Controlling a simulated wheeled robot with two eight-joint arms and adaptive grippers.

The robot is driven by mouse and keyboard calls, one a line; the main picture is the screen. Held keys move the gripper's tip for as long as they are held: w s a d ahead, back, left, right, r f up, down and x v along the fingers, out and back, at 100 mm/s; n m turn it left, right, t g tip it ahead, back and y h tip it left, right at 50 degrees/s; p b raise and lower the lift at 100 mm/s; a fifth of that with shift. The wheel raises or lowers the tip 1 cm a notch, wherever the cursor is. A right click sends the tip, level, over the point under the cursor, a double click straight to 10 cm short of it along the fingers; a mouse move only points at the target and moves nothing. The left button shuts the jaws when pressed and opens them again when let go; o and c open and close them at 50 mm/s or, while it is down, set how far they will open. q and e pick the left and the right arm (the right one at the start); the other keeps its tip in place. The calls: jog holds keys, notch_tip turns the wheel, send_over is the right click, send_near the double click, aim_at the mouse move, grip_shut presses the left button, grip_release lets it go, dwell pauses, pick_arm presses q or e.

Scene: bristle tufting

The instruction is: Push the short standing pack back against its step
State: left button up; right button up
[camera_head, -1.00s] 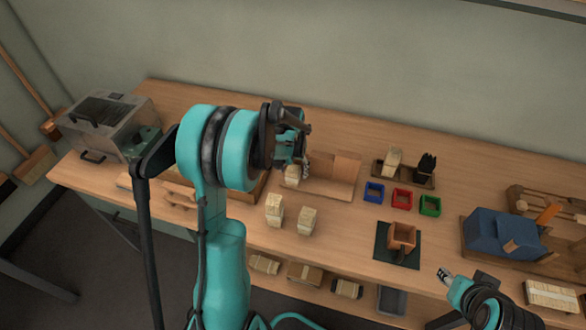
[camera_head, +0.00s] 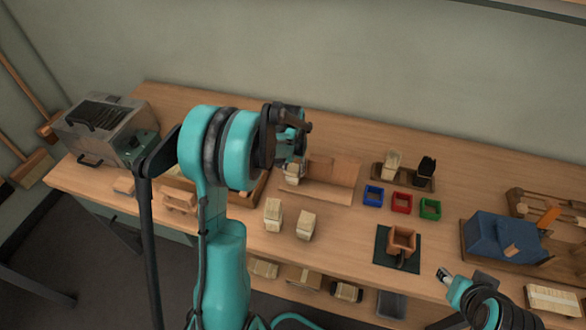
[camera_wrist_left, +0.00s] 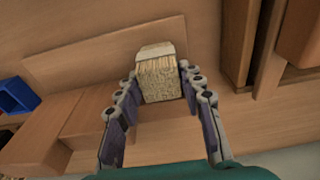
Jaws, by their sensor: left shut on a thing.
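The short pale bristle pack (camera_wrist_left: 160,78) stands upright between the fingers of my left gripper (camera_wrist_left: 158,88) in the left wrist view. The fingers are shut on its sides. In the head view the pack (camera_head: 292,174) shows just below my left gripper (camera_head: 291,160), which my arm partly hides. The pack is at the left part of a wooden stepped fixture (camera_head: 335,180). A low wooden board (camera_wrist_left: 100,62) lies behind the pack in the wrist view; I cannot tell whether they touch. My right gripper (camera_head: 444,274) is near the front edge; its jaws are too small to read.
Two pale packs (camera_head: 272,214) (camera_head: 305,225) stand in front of the fixture. Blue (camera_head: 373,195), red (camera_head: 401,203) and green (camera_head: 430,209) trays stand to its right. A blue machine (camera_head: 500,236) stands further right.

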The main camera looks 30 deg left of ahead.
aim_at(293, 170)
pick_arm(q)
jog(key=o, duration=1.2)
jog(key=shift+w, duration=0.25)
jog(key=shift+o, duration=0.2)
jog(key=shift+s, duration=0.1)
notch_tip(293, 170, up, 12)
jog(key=s, duration=0.1)
jog(key=shift+s+d, duration=0.15)
